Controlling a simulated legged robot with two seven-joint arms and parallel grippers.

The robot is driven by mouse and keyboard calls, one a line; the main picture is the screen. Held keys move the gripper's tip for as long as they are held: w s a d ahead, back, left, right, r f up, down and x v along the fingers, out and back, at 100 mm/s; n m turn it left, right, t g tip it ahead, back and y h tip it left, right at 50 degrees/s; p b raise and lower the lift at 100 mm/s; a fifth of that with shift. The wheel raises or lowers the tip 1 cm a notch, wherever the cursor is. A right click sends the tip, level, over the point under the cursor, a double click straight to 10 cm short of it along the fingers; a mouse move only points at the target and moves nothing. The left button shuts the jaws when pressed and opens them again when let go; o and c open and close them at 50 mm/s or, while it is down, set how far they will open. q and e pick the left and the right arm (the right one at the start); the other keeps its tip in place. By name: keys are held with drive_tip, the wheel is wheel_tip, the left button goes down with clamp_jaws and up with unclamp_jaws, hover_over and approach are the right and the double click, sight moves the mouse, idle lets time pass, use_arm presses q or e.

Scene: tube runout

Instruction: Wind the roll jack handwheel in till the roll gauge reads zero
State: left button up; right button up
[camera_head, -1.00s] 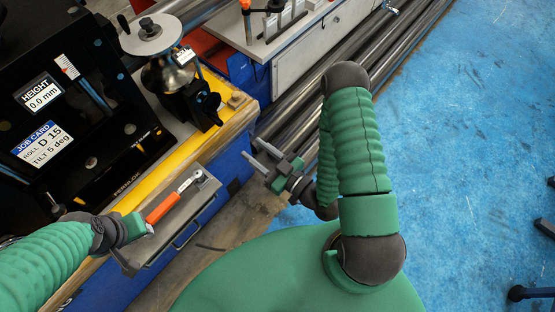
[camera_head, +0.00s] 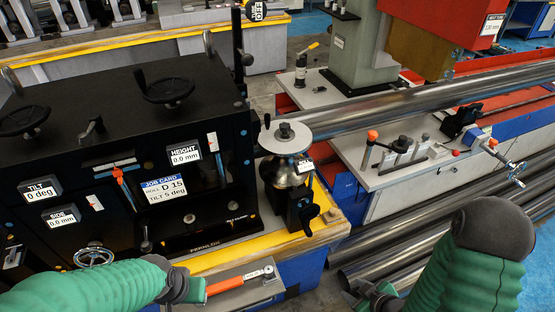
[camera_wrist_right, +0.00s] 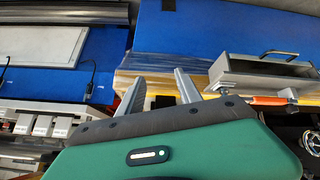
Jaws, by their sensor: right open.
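A metal roller unit with a flat disc (camera_head: 285,138) on top stands at the right end of the black machine (camera_head: 130,140). A small label (camera_head: 305,164) on it is too small to read. A black knob or handwheel (camera_head: 309,211) is low on its front. I cannot tell which wheel is the roll jack handwheel. No readable roll gauge shows; the job card (camera_head: 164,188) reads roll D 15, tilt 5 deg. My right gripper (camera_head: 358,290) is low in the head view, apart from the unit; in the right wrist view (camera_wrist_right: 160,90) it is open and empty. My left gripper (camera_head: 197,291) is near an orange-handled wrench.
The tilt gauge (camera_head: 41,189) reads 0 deg; side and height gauges read 0.0 mm. Black handwheels (camera_head: 166,91) top the machine. Long metal pipes (camera_head: 400,108) run right. A bench with clamps (camera_head: 385,165) stands behind.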

drive_tip(key=s+a+r+m+g+h, duration=0.1)
drive_tip(key=s+r+m+g, duration=0.1)
drive_tip(key=r, duration=0.5)
drive_tip(key=s+a+r+m+g+h, duration=0.1)
drive_tip(key=s+a+r+m+g, duration=0.1)
drive_tip(key=r+m, duration=0.3)
drive_tip(key=shift+s+r+g+h, duration=0.3)
drive_tip(key=shift+s+r+h, duration=0.1)
drive_tip(key=shift+s+r, duration=0.5)
drive_tip(key=shift+a, duration=0.25)
drive_tip(key=shift+c, duration=0.3)
